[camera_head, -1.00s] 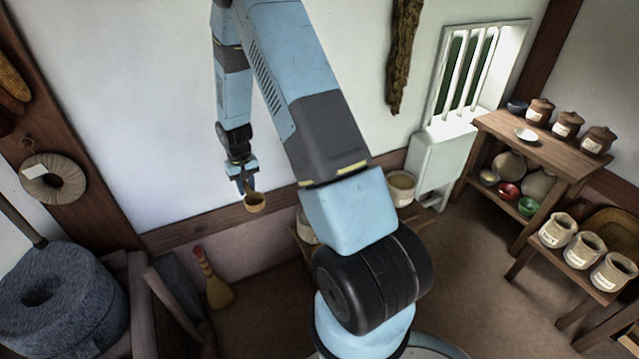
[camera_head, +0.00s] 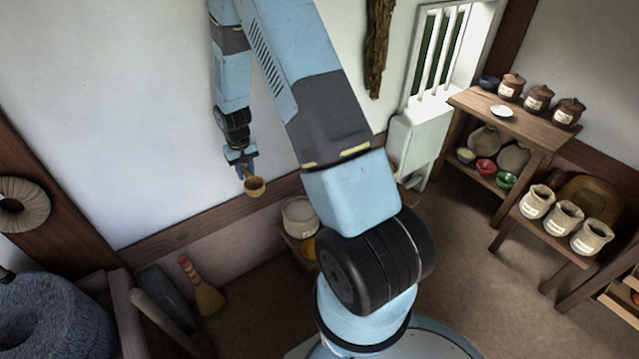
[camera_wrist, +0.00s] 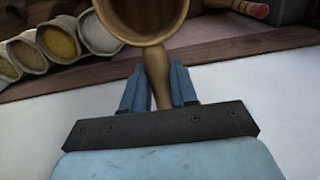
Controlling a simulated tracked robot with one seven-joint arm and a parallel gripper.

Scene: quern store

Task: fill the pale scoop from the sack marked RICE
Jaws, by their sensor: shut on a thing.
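A tan-brown wooden scoop (camera_head: 255,187) hangs in front of the white wall in the head view. My gripper (camera_head: 243,172) is shut on its handle. In the wrist view my gripper (camera_wrist: 159,88) has one finger on each side of the handle, and the scoop's bowl (camera_wrist: 142,38) is cut off by the top edge. A pale-filled sack (camera_head: 300,217) stands low by the wall in the head view, partly behind my arm. No RICE mark is readable.
Three labelled pale jars or small sacks (camera_head: 564,218) stand on a low bench at right. A wooden shelf table (camera_head: 470,100) holds lidded pots and bowls. A brush (camera_head: 203,290) leans by the wall. A stone quern (camera_head: 50,320) is at lower left. The middle floor is clear.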

